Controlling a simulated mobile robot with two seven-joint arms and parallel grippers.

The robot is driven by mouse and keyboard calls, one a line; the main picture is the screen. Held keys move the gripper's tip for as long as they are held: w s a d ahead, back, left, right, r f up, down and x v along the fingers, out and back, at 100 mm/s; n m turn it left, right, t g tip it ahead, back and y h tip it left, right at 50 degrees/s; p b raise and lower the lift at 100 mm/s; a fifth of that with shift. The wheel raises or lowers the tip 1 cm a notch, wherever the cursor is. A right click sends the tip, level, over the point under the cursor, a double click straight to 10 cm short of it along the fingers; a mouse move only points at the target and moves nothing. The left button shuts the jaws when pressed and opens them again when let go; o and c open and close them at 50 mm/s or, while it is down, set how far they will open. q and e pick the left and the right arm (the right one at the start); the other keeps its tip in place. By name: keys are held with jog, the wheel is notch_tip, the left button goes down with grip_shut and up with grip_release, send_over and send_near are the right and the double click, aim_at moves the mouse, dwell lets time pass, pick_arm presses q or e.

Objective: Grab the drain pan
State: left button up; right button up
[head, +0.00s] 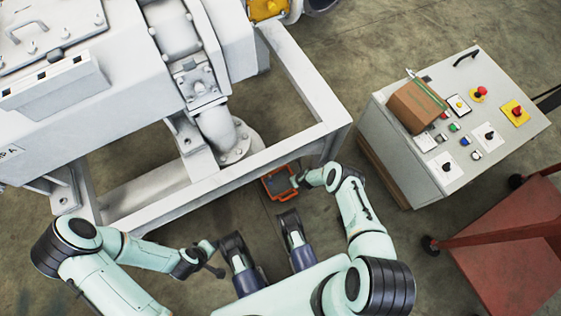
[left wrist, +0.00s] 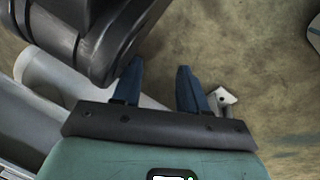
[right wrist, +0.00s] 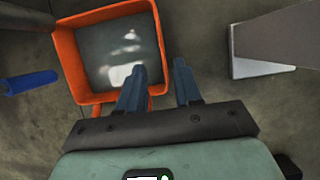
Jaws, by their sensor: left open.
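The drain pan (head: 267,192) is a shallow orange-rimmed tray with a grey inside, on the floor by the front corner of the white machine frame. In the right wrist view its orange rim (right wrist: 66,58) fills the upper left. My right gripper (right wrist: 160,68) is open at the pan's right side. One finger overlaps the pan's inside and the other lies outside the right rim; I cannot tell whether they touch it. In the head view the right gripper (head: 301,181) is partly hidden by its arm. My left gripper (left wrist: 159,70) is open and empty, away from the pan.
The white machine frame (head: 240,168) stands just behind the pan. A control box (head: 385,130) with buttons and a brown box (head: 416,106) stands at the right. A red cart (head: 510,250) is at lower right. Floor is clear between frame and control box.

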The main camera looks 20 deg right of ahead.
jog(key=b+x, duration=0.4)
jog(key=x, duration=0.1)
jog(key=shift+w+d, duration=0.1)
jog(key=shift+d, duration=0.1)
jog(key=shift+w+f, duration=0.1)
pick_arm(q)
jog(key=s+a+f+g, duration=0.1)
jog(key=s+f+g, duration=0.2)
jog(key=s+f, duration=0.2)
jog(key=s, duration=0.3)
jog(key=shift+s+f+n, duration=0.15)
jog(key=shift+s+n, duration=0.15)
pick_arm(e)
grip_shut()
